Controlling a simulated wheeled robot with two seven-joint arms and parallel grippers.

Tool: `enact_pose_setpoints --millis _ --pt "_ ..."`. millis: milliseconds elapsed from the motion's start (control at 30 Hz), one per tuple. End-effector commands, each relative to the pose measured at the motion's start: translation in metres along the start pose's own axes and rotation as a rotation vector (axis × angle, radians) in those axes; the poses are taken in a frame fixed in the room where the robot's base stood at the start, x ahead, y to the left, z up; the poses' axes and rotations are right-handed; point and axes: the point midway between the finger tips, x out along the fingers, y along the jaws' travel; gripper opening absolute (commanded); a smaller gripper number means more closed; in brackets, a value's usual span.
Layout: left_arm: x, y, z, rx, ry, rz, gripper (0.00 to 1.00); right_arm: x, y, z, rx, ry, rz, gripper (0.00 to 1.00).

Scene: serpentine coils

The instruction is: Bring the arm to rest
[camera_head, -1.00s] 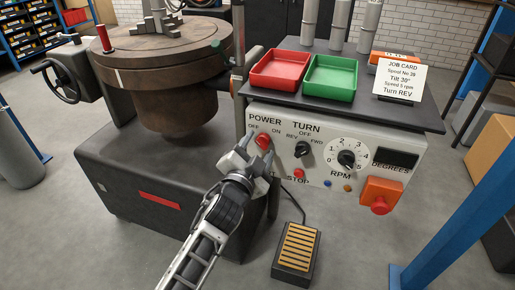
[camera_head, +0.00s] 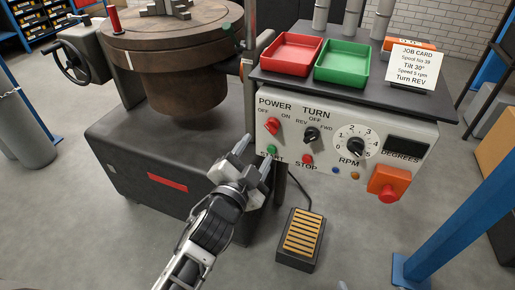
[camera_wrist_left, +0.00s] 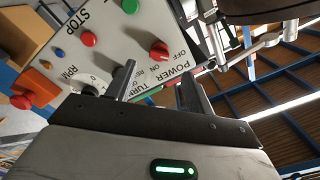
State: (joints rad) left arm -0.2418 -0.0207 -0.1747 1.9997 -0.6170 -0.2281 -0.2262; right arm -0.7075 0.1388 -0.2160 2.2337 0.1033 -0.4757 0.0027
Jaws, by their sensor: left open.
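My left gripper (camera_head: 253,165) is open and empty in the head view, below and in front of the control panel (camera_head: 285,140). Its fingers point up toward the panel, near the green START button (camera_head: 271,150), and appear apart from it. In the left wrist view the open fingers (camera_wrist_left: 192,98) show with the panel beyond them. The red POWER knob (camera_head: 272,126) and the black TURN knob (camera_head: 311,135) are above and right of the gripper; both also show in the wrist view. My right gripper is not in view.
A round turntable (camera_head: 165,40) on a dark base stands at left. Red (camera_head: 291,54) and green (camera_head: 342,62) trays and a job card (camera_head: 411,66) sit on the shelf above the panel. A foot pedal (camera_head: 301,238) lies on the floor. A blue post (camera_head: 455,225) stands at right.

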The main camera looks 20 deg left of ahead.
Motion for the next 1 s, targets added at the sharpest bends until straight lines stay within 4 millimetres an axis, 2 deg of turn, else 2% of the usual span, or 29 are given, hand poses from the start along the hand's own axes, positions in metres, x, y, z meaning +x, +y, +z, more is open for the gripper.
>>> enact_pose_setpoints --millis 333,400,467,600,700,800,900,1000 --pt "0.000 0.000 0.000 -0.003 -0.001 0.002 0.53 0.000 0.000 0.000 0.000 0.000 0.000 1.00" --pt "-0.006 0.003 0.003 -0.034 -0.018 0.023 0.53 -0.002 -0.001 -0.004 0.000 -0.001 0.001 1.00" --pt "-0.020 0.011 0.011 -0.106 -0.058 0.070 0.53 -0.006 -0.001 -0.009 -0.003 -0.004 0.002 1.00" --pt "-0.079 0.041 0.033 -0.396 -0.225 0.244 0.53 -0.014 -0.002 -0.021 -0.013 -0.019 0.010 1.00" --pt "-0.122 0.062 0.041 -0.588 -0.346 0.352 0.53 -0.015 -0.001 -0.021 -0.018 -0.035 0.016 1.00" --pt "-0.153 0.076 0.044 -0.718 -0.436 0.421 0.53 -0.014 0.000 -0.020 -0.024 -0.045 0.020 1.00" --pt "-0.166 0.083 0.044 -0.778 -0.475 0.450 0.53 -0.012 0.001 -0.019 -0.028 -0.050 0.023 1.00" --pt "-0.168 0.085 0.045 -0.789 -0.481 0.454 0.53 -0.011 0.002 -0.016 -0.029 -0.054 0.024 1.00"
